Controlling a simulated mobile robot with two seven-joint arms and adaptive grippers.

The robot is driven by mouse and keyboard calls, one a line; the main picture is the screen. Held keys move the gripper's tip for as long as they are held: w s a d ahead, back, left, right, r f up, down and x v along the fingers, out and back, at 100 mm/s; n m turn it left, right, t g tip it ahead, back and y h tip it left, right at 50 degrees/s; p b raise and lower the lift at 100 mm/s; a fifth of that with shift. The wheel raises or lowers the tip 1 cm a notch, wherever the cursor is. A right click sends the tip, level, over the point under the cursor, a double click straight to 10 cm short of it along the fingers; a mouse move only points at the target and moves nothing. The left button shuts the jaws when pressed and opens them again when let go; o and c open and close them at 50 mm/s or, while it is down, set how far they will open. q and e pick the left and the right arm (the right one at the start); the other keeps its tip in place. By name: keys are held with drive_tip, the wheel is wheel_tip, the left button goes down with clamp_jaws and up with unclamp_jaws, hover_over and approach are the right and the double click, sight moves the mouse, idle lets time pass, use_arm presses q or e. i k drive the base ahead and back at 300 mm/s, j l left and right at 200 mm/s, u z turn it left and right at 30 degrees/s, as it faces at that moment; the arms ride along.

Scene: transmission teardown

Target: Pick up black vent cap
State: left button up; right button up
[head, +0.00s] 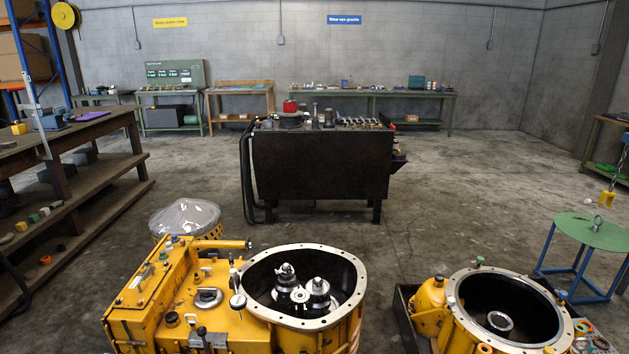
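A yellow transmission housing (160,289) stands at the lower left, with its round opening facing up and metal gears (301,290) inside. A small black cap-like part (172,318) sits upright on the front left of its top. Another dark upright fitting (203,335) stands to the right of it. I cannot tell for sure which of these is the black vent cap. Neither of my grippers is in view.
A second yellow housing (452,318) stands open at the lower right. A green round stool (592,232) is beyond it. A dark workbench (320,165) stands in the middle, and a wooden shelf bench (75,140) at the left. The floor between is mostly clear.

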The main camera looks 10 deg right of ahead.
sight(439, 278)
drive_tip(key=i+l, duration=0.1)
drive_tip(key=l, duration=0.2)
drive_tip(key=i+l+u, duration=0.1)
drive_tip(key=l, duration=0.25)
drive_tip(key=i+l, duration=0.1)
drive_tip(key=l, duration=0.2)
drive_tip(key=l+u, duration=0.15)
drive_tip(key=l, duration=0.85)
drive_tip(key=k+l+u, duration=0.1)
drive_tip(key=l, duration=0.65)
drive_tip(key=k+l+u, duration=0.1)
drive_tip(key=k+l, duration=0.2)
drive_tip(key=l, duration=0.4)
drive_tip(key=k+l, duration=0.2)
drive_tip(key=l, duration=0.5)
drive_tip(key=k+l+u, duration=0.15)
drive_tip(key=l, duration=0.55)
drive_tip(key=k+l+u, duration=0.1)
drive_tip(key=k+l, duration=0.25)
drive_tip(key=l, duration=0.3)
drive_tip(key=k+l+u, duration=0.1)
drive_tip(key=k+l, duration=0.2)
drive_tip(key=l, duration=0.35)
drive_tip(key=k+l, duration=0.3)
drive_tip(key=l, duration=0.3)
drive_tip(key=k+l+u, duration=0.15)
drive_tip(key=k+l, duration=0.15)
drive_tip(key=l, duration=0.35)
